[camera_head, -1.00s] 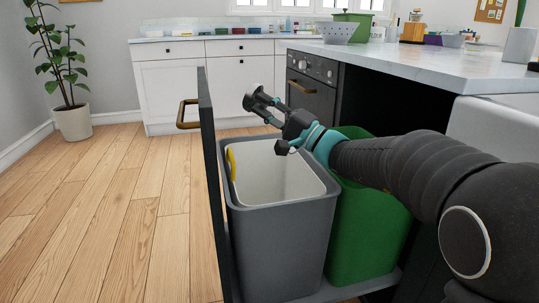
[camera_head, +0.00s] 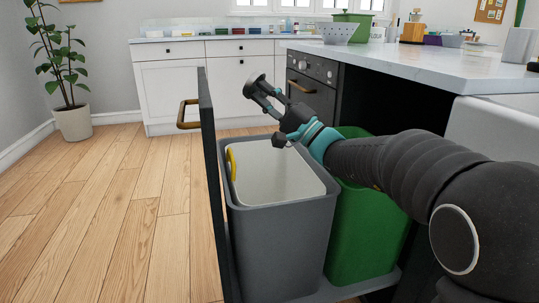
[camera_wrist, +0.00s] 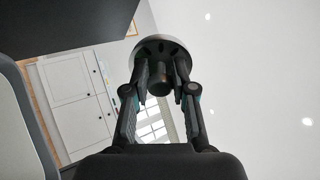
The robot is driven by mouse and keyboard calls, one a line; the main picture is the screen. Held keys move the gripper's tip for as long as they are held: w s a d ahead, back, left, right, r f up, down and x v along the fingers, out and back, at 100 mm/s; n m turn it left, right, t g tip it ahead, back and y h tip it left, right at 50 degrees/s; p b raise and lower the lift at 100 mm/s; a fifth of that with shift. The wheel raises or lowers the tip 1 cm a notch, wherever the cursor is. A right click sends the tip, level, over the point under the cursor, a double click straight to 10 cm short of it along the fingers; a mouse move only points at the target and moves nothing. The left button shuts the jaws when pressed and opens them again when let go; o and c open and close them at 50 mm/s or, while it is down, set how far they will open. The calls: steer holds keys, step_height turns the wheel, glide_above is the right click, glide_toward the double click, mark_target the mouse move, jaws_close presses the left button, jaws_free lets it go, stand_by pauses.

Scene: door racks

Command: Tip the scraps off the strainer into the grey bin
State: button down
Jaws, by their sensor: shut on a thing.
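My gripper (camera_head: 272,98) is shut on the strainer (camera_head: 256,83), a small dark round piece, above the back of the grey bin (camera_head: 280,245). The strainer is tilted steeply. In the wrist view, the strainer (camera_wrist: 160,44) shows a pale rim and a dark stem between my fingers (camera_wrist: 160,82). I cannot make out scraps on it. The grey bin is open, with a pale inside and a yellow item (camera_head: 231,163) at its inner left wall. I see no scraps in the part of its inside that shows.
A green bin (camera_head: 360,235) stands right of the grey one. A dark upright door panel (camera_head: 212,190) with a brass handle (camera_head: 186,114) borders the left side. A pale counter (camera_head: 430,68) lies at right. The wooden floor at left is clear.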

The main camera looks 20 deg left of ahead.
steer(key=shift+r+t+y, duration=0.3)
steer(key=shift+r, duration=0.3)
steer(key=shift+d+r+m+t+y, duration=0.1)
steer(key=shift+r+m+t+y, duration=0.25)
steer(key=shift+r, duration=0.45)
steer(key=shift+r+m+t+y, duration=0.15)
steer(key=shift+r+y, duration=0.3)
steer(key=shift+r, duration=0.3)
step_height(320, 180, down, 10)
steer(key=a+n+g+h+p, duration=0.2)
steer(key=g+h+p, duration=0.2)
steer(key=h, duration=0.8)
steer(key=shift+a+n+g+h+p, duration=0.2)
steer(key=shift+n+g+h+p, duration=0.15)
steer(key=shift+p, duration=0.85)
steer(key=h+p, duration=0.2)
steer(key=p, duration=0.5)
steer(key=shift+w+g+h+p, duration=0.1)
steer(key=shift+g+h+p, duration=0.25)
steer(key=shift+p, duration=0.05)
